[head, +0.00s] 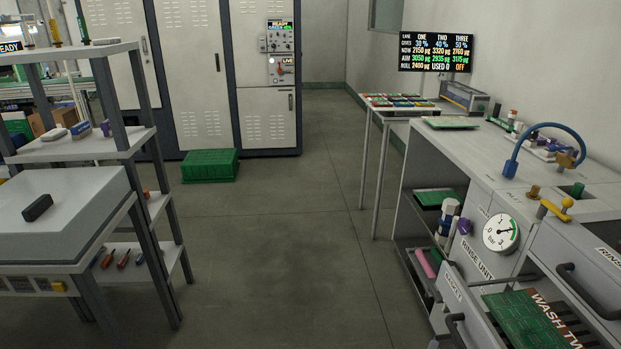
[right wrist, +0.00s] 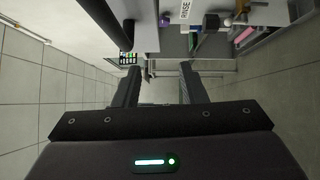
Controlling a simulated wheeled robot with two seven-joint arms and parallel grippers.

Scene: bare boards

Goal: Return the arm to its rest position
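My right gripper (right wrist: 159,70) shows in the right wrist view. Its two dark fingers stand apart with nothing between them, so it is open and empty. A green status light is lit on its body. The gripper appears clear of the bench. Neither arm shows in the head view, and my left gripper is in no view.
The rinse bench (head: 478,160) stands at right, with a pulled-out drawer holding a green board (head: 530,318). A blue hose (head: 549,127) arches above it. A shelf rack (head: 85,148) stands at left. A green crate (head: 209,165) sits before the cabinets (head: 196,70). The middle floor is clear.

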